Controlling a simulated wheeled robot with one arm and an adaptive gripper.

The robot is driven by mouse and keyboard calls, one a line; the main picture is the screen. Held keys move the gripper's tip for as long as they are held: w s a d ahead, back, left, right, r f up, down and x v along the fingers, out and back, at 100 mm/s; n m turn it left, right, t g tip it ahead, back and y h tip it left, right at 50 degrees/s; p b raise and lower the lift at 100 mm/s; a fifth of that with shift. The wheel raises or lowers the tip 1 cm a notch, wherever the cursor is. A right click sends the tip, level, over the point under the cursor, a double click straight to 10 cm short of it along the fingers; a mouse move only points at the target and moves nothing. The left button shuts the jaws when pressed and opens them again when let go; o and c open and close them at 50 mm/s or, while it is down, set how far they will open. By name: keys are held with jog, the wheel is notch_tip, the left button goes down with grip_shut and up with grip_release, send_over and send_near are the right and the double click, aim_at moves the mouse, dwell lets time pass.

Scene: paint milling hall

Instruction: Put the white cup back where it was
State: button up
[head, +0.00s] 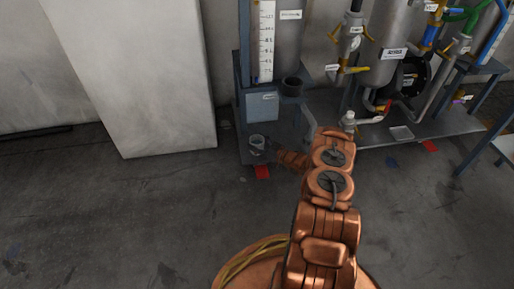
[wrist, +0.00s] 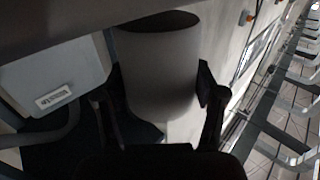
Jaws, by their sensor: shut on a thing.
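The white cup (head: 257,141) shows small and greyish in the head view, at the left front corner of the grey rig base. In the wrist view the cup (wrist: 157,75) fills the middle, with its dark open mouth toward the top of the picture. My gripper (wrist: 160,92) is shut on the cup, one finger on each side of its wall. In the head view my gripper (head: 272,149) is at the cup's right side, partly hidden in shadow. I cannot tell whether the cup's bottom touches the base.
Pipes and valves (head: 385,70) stand to the right. A pale panel (head: 135,75) leans at the left. A red patch (head: 262,172) lies in front.

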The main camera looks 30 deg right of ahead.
jog(key=shift+f, duration=0.75)
jog(key=shift+f, duration=0.1)
jog(key=o, duration=1.2)
jog(key=shift+s, duration=0.1)
jog(key=shift+p+v, duration=2.15)
jog(key=shift+v, duration=3.8)
